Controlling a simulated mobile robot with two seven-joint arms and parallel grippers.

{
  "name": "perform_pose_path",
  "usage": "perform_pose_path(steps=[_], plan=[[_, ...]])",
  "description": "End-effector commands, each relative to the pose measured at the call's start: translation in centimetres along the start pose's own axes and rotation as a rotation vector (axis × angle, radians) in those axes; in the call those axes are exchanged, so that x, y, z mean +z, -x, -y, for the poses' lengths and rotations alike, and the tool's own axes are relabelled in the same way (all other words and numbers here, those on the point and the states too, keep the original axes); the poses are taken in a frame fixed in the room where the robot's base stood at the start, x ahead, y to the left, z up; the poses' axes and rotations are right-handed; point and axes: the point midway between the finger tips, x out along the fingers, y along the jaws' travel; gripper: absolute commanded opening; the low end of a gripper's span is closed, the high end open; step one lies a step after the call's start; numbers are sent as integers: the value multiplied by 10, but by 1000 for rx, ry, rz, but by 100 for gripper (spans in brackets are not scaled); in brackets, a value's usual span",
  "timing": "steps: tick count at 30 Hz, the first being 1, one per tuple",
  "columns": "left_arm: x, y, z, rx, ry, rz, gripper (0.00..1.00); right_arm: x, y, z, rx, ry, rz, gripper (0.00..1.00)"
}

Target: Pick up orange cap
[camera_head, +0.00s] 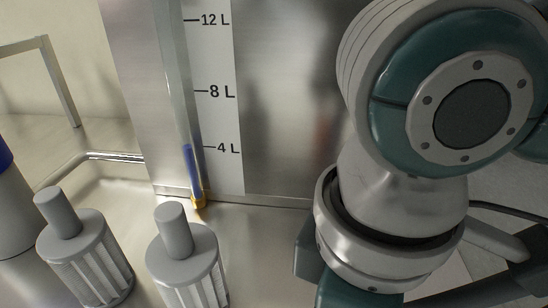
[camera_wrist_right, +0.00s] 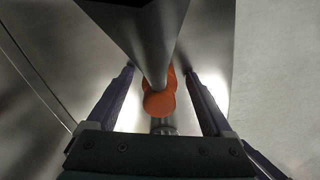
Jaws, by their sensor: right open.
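In the right wrist view an orange cap (camera_wrist_right: 159,102) sits between the fingers of my right gripper (camera_wrist_right: 160,80). The fingers are apart, with a gap on each side of the cap. A grey metal tube or funnel (camera_wrist_right: 155,40) comes down from the top of that view and hides part of the orange shape behind it. In the head view my right arm fills the right side, and neither the cap nor the right gripper's fingers show. My left gripper is in neither view.
In the head view, two grey knobbed cylinders (camera_head: 85,262) (camera_head: 188,265) stand at the front left. A gauge tube (camera_head: 180,90) with a litre scale runs down a metal panel (camera_head: 285,90). A metal frame (camera_head: 60,80) stands at the far left.

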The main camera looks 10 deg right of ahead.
Motion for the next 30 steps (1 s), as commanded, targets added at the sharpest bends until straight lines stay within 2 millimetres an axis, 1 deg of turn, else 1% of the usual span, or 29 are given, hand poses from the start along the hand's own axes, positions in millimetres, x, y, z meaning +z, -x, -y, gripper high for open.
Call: perform_pose_path(steps=[3,24,26,30], plan=[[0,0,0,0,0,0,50,0,1,0,0,0,0,85],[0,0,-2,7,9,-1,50,0,1,0,0,0,0,6],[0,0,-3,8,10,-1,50,0,1,0,0,0,0,0],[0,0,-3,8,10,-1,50,0,1,0,0,0,-1,0]])
